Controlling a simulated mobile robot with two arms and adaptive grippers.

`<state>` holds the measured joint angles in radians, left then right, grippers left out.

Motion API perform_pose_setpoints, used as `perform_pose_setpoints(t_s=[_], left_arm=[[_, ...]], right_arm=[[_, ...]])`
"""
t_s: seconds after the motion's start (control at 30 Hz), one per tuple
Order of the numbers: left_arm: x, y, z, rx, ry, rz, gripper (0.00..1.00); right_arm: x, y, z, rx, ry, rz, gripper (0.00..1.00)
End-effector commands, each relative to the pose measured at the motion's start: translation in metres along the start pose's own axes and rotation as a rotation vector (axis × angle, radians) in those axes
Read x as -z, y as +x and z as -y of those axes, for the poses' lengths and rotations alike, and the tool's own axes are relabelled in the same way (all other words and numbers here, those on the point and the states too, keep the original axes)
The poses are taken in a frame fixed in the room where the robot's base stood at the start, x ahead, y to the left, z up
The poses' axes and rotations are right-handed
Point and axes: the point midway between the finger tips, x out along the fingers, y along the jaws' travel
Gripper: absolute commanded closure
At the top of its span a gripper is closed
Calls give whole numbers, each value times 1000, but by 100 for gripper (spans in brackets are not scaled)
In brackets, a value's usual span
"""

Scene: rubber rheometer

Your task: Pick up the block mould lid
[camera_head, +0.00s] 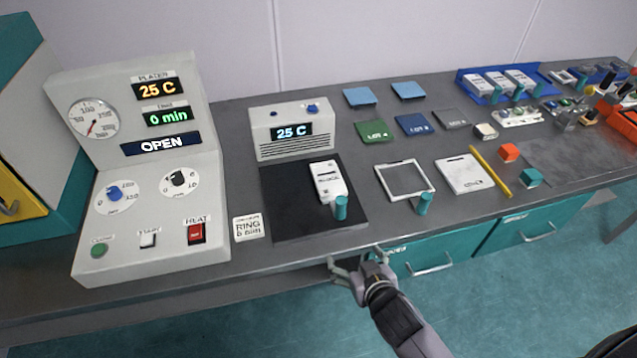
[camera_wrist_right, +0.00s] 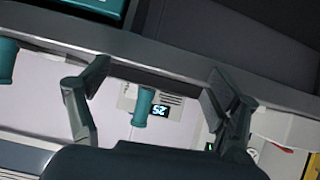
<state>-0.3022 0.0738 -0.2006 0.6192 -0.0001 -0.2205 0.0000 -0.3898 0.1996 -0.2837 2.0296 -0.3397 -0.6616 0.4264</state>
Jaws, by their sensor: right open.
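A white block mould piece (camera_head: 326,178) with lettering on top lies on the black plate (camera_head: 285,218) in front of the small 25 C unit. A teal handle (camera_head: 341,207) stands at its near end; I take this piece for the lid. A teal handle also shows in the right wrist view (camera_wrist_right: 143,107), between the fingers. My right gripper (camera_head: 358,260) is open and empty in front of the bench edge, short of the lid and apart from it. The wrist view shows its spread fingers (camera_wrist_right: 158,82) near the bench edge. My left gripper is not in view.
A white square frame (camera_head: 383,183) with a teal handle and a white plate (camera_head: 458,174) lie right of the black plate. A yellow rod (camera_head: 491,172) lies beyond. The large control panel (camera_head: 150,180) stands left, with a RING card (camera_head: 248,227) beside it. Teal drawers (camera_head: 440,253) are below the bench.

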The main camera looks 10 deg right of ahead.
Motion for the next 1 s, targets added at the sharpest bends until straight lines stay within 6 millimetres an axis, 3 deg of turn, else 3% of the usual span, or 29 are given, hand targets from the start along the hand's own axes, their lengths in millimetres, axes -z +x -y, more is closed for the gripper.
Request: perform_pose_setpoints(t_s=[0.03,0.2,0.3,0.43,0.57,1.0], left_arm=[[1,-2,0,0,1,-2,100],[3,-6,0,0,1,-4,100],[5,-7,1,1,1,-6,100],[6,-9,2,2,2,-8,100],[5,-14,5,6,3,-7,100],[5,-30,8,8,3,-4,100]], right_arm=[[18,-9,0,-2,7,-29,17],[68,-38,-2,-8,40,-115,17],[90,-53,-3,-11,58,-154,17],[103,-59,-4,-13,69,-179,17],[108,-44,-5,-14,68,-180,17],[122,35,-7,-14,68,-178,17]])
